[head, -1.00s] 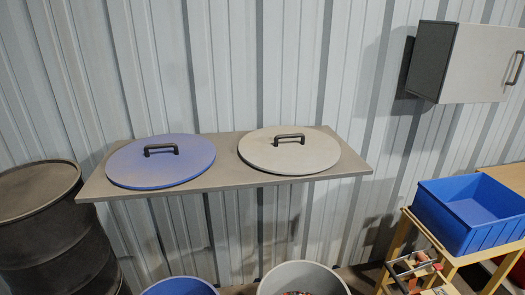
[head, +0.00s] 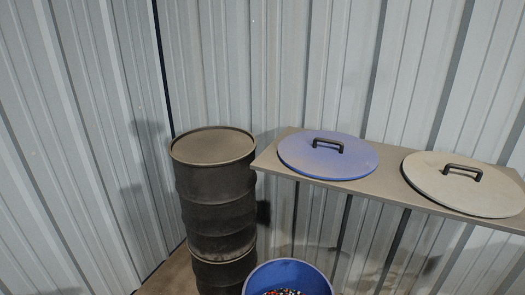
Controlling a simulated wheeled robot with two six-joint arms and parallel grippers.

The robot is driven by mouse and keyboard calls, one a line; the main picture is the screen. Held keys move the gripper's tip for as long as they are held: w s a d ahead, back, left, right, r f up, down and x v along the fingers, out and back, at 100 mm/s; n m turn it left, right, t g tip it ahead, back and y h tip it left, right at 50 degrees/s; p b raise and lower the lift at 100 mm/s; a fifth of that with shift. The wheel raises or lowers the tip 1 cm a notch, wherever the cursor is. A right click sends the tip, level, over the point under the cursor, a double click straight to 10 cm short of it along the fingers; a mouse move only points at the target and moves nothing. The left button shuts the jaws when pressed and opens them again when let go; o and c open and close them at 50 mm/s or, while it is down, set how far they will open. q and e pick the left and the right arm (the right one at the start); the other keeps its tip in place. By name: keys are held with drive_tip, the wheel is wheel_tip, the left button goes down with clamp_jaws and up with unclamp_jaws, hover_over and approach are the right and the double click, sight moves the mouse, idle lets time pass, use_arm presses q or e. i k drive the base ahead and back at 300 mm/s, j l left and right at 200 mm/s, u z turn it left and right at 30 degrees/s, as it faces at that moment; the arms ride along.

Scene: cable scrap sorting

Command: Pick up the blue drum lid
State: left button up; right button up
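The blue drum lid (head: 300,158) is a flat round disc with a black bar handle (head: 328,145) on top. It lies flat on the left part of a grey-brown wall shelf (head: 385,194), right of the picture's middle. Neither of my grippers shows in the head view, and nothing is touching the lid.
A light grey lid (head: 430,182) with a similar handle lies to the right on the shelf. A dark closed drum (head: 213,190) stands left of the shelf. An open blue drum (head: 262,275) with small colourful pieces inside stands below. Corrugated metal walls (head: 90,130) meet in a corner at left.

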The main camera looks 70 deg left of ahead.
sight(325, 155)
drive_tip(key=i+u, duration=0.1)
drive_tip(key=u, duration=1.75)
drive_tip(key=j+z, duration=0.15)
drive_tip(key=j, duration=0.25)
drive_tip(key=k+j+z, duration=0.2)
drive_tip(key=j, duration=0.2)
drive_tip(key=j+z, duration=0.15)
drive_tip(key=j, duration=0.25)
